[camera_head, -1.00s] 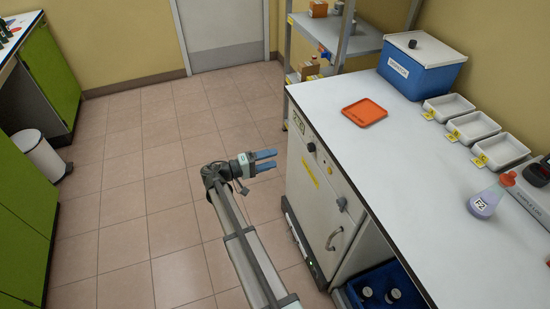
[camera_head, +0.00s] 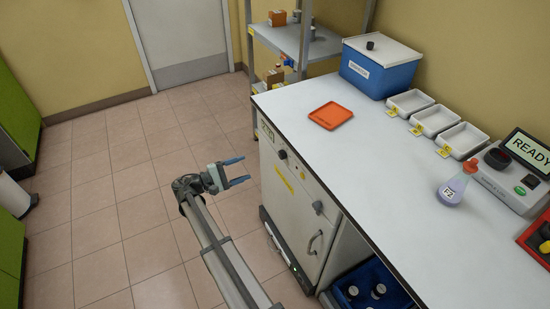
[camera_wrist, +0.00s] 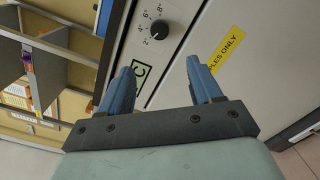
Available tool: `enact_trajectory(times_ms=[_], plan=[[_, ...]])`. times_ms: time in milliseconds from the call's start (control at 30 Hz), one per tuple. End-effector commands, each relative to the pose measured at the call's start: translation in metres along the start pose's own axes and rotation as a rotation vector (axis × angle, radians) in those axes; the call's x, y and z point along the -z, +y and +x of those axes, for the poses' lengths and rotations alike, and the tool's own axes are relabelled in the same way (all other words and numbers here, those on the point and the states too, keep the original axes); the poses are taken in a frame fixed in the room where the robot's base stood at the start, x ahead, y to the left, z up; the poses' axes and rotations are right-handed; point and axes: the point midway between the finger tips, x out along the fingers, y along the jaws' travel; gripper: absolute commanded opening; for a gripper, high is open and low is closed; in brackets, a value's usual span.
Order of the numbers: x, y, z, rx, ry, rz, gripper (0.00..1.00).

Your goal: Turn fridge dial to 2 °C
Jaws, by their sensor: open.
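The fridge (camera_head: 291,201) stands under the near-left end of the bench, its front facing my arm. Its black round dial (camera_head: 282,154) sits high on that front. In the wrist view the dial (camera_wrist: 159,29) shows near the top, with 2, 4, 6 and 8 degree marks on its left and upper side. I cannot surely tell which mark its pointer meets. My gripper (camera_head: 246,170) is open and empty, left of the fridge front and apart from it. In the wrist view the blue fingers (camera_wrist: 158,68) are spread below the dial, not touching it.
A yellow label (camera_wrist: 227,51) and a door handle (camera_head: 314,241) are on the fridge front. A metal shelf (camera_head: 290,45) stands behind it. An orange tray (camera_head: 331,115) lies on the bench (camera_head: 375,160). The tiled floor left of the fridge is clear.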

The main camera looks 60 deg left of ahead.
Motion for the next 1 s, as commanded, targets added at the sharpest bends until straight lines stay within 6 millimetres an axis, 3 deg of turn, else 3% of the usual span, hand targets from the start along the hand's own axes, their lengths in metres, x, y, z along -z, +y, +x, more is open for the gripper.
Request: enact_trajectory(times_ms=[200, 400, 667, 1000], plan=[[-0.001, -0.001, 0.000, 0.008, -0.008, -0.379, 0.64], [-0.002, -0.002, 0.000, 0.012, -0.011, -0.623, 0.64], [-0.003, -0.002, 0.005, 0.013, -0.011, -0.723, 0.64], [-0.004, -0.003, 0.054, 0.015, -0.012, -0.722, 0.64]])
